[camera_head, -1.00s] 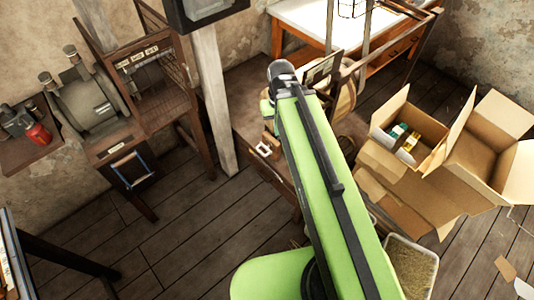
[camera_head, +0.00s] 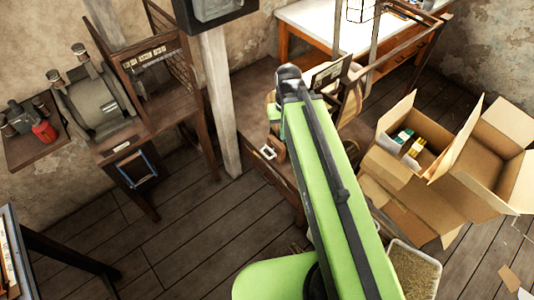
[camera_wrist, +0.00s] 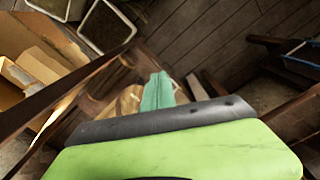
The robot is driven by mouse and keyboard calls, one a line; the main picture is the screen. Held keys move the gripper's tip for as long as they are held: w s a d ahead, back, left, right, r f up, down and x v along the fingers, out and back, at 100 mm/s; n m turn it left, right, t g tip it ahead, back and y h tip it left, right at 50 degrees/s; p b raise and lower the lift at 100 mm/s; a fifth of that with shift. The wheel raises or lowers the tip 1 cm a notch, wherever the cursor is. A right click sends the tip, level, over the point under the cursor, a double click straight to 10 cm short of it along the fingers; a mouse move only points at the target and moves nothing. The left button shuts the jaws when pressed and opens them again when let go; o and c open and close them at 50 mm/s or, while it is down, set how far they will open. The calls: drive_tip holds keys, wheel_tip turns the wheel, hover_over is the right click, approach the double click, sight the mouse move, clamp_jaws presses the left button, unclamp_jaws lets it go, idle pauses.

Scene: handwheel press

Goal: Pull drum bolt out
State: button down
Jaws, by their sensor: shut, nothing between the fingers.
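A grey metal drum (camera_head: 98,98) sits in a dark wooden stand at the left of the head view, with two short knobbed posts at its left. I cannot make out which part is the drum bolt. My gripper (camera_wrist: 158,90) shows in the wrist view as teal fingers pressed together, with nothing between them. It points down over wooden furniture, well apart from the drum. In the head view my green arm hides most of the gripper. The drum is not visible in the wrist view.
A shelf with a red item (camera_head: 44,131) is left of the drum. A wooden post (camera_head: 221,105) stands between the drum and my arm. Open cardboard boxes (camera_head: 470,185) and a straw-filled bin (camera_head: 412,270) lie right. Bare floor (camera_head: 195,230) is free at centre left.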

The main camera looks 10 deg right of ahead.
drive_tip(key=shift+d+f, duration=0.2)
drive_tip(key=shift+f, duration=0.1)
